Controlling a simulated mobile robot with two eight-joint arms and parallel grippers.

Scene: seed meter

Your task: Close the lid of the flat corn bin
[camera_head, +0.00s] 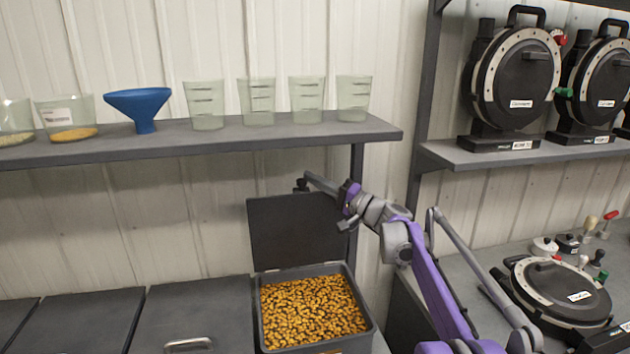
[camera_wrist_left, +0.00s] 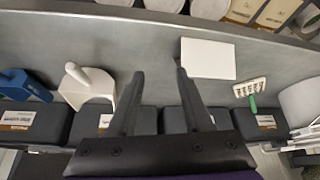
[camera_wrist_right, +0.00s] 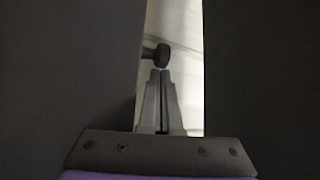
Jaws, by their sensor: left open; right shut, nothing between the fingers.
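The flat corn bin (camera_head: 366,312) stands open at the lower middle of the head view, full of yellow-orange kernels. Its dark lid (camera_head: 290,232) stands raised, about upright, at the bin's back edge. My right gripper (camera_head: 308,178) is shut and empty near the lid's top edge; whether it touches the lid cannot be told. In the right wrist view its closed fingers (camera_wrist_right: 161,72) point at a dark knob (camera_wrist_right: 155,55), between two dark surfaces. My left gripper (camera_wrist_left: 160,72) is open and empty in the left wrist view, and outside the head view.
A shelf (camera_head: 220,140) with clear cups and a blue funnel (camera_head: 140,108) runs above the lid. Closed dark bins (camera_head: 195,310) stand left of the corn bin. Black round devices (camera_head: 515,80) are at right. The left wrist view shows a white scoop (camera_wrist_left: 88,85).

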